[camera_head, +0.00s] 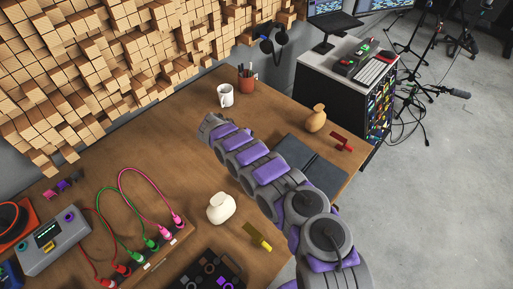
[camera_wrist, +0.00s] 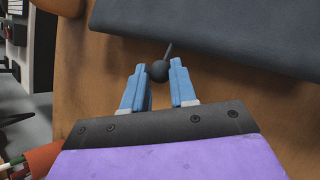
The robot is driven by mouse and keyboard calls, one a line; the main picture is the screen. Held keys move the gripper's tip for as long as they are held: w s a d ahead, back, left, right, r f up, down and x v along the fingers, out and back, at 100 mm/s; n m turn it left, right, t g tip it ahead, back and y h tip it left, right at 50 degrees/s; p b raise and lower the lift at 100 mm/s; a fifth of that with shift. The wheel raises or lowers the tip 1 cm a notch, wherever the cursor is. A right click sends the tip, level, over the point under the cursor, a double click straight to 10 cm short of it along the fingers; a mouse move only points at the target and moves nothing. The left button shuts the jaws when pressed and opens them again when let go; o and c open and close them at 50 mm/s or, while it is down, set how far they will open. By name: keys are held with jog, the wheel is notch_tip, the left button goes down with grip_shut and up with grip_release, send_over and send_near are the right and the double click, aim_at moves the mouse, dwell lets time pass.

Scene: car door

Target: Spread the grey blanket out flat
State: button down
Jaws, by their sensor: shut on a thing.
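The grey blanket (camera_head: 312,163) appears as a dark grey, flat rectangle on the wooden desk, with a line across it. My arm covers its left part in the head view. In the wrist view it fills the top as a smooth grey sheet (camera_wrist: 220,35) with a straight near edge. My gripper (camera_wrist: 160,72) has its blue fingers on either side of a small dark ball (camera_wrist: 159,71) with a thin stem. The stem points toward the blanket's edge; I cannot tell if it is joined to it. The fingertips are hidden in the head view.
Near my arm stand a white mug (camera_head: 225,95), an orange pen pot (camera_head: 246,82), a tan vase (camera_head: 316,118), a red object (camera_head: 341,142) and a cream vase (camera_head: 221,208). Cabled electronics (camera_head: 125,255) crowd the lower left. Bare desk (camera_head: 165,130) lies left of my arm.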

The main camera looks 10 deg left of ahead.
jog(key=c, duration=0.9)
grip_release()
jog(key=shift+a, duration=0.1)
jog(key=p+v, duration=0.1)
jog(key=v, duration=1.6)
jog(key=shift+a, duration=0.25)
